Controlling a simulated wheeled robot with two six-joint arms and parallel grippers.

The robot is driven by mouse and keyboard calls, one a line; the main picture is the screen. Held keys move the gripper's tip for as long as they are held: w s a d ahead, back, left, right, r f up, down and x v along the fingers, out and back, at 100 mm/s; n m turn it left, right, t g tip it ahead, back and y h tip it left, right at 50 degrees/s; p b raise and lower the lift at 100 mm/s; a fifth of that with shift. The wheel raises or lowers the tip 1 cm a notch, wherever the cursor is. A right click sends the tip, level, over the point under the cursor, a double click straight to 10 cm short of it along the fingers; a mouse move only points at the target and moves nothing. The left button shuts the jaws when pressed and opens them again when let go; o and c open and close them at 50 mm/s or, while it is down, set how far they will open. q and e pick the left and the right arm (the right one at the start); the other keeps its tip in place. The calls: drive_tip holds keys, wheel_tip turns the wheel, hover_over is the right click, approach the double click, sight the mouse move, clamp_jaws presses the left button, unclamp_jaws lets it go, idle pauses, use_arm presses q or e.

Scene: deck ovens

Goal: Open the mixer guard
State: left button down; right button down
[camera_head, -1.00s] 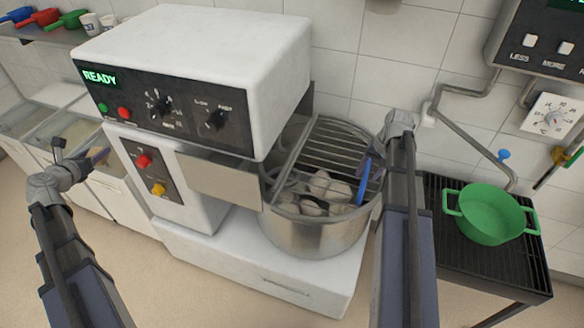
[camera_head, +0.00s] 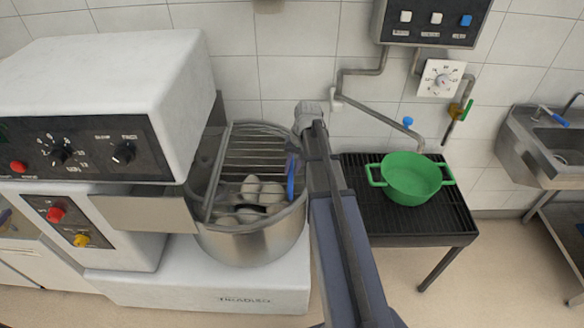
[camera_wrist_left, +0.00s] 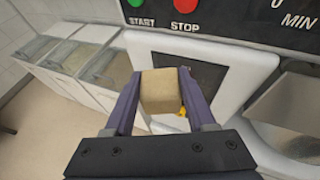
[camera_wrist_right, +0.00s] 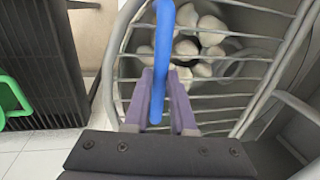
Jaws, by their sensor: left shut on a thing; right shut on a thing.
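The mixer (camera_head: 105,95) stands at the left in the head view, with its steel bowl (camera_head: 245,245) below the head. The barred wire guard (camera_head: 255,143) is at the bowl's top; whitish lumps (camera_head: 250,188) show in the bowl. I cannot tell the guard's exact tilt. Its blue handle (camera_head: 291,180) is at the bowl's right side. My right gripper (camera_wrist_right: 160,108) is shut on this handle, which also shows in the right wrist view (camera_wrist_right: 163,55). My left gripper (camera_wrist_left: 160,80) is shut on a beige block (camera_wrist_left: 160,97), in front of the mixer's panel.
A green pot (camera_head: 410,178) stands on a black slatted stand (camera_head: 430,222) right of the mixer. A control box (camera_head: 430,22) and pipes are on the wall above. A steel sink (camera_head: 550,150) is at the far right. White bins (camera_wrist_left: 75,65) show in the left wrist view.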

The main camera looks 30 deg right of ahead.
idle(0.8)
